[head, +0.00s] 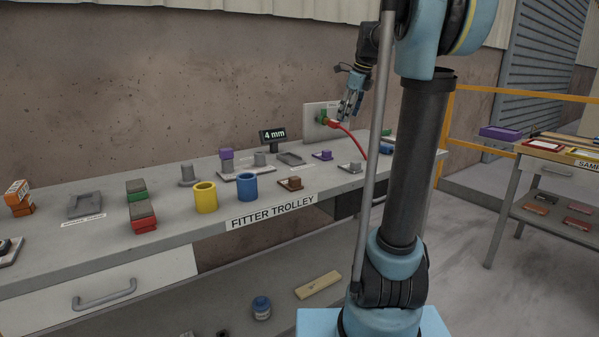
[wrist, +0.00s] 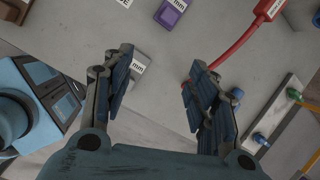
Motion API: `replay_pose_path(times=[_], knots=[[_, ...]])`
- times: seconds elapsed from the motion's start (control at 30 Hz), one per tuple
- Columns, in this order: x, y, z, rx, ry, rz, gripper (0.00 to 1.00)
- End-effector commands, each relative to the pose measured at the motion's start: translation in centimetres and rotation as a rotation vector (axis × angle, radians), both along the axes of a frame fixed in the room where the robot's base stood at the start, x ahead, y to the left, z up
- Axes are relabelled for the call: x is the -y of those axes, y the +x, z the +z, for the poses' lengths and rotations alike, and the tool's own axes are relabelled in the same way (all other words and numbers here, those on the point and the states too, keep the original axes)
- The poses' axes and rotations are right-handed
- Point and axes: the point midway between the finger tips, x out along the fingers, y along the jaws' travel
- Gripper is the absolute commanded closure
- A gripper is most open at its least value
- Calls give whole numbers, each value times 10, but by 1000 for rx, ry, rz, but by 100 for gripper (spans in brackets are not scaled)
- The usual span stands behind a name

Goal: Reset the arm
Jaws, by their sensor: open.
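A grey block marked "mm" (wrist: 140,66) shows below, beside the left finger. A red plug with a cable (wrist: 245,40) shows beyond the right finger. In the head view the red cable (head: 358,143) runs from the plate down behind my arm.
Yellow (head: 205,198) and blue (head: 247,188) cups stand near the slab's front edge. Several small blocks lie along the slab. A "4 mm" display (head: 273,135) stands at the back.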

Motion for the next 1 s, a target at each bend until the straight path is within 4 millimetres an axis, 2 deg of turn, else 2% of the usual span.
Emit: replay_pose_path(times=[0.17,0.47,0.77,1.0], knots=[[-3,-51,-26,30,-93,235,47],[-4,-148,-89,80,-278,731,47],[-2,-240,-167,113,-441,1238,47],[2,-308,-238,131,-553,1647,47]])
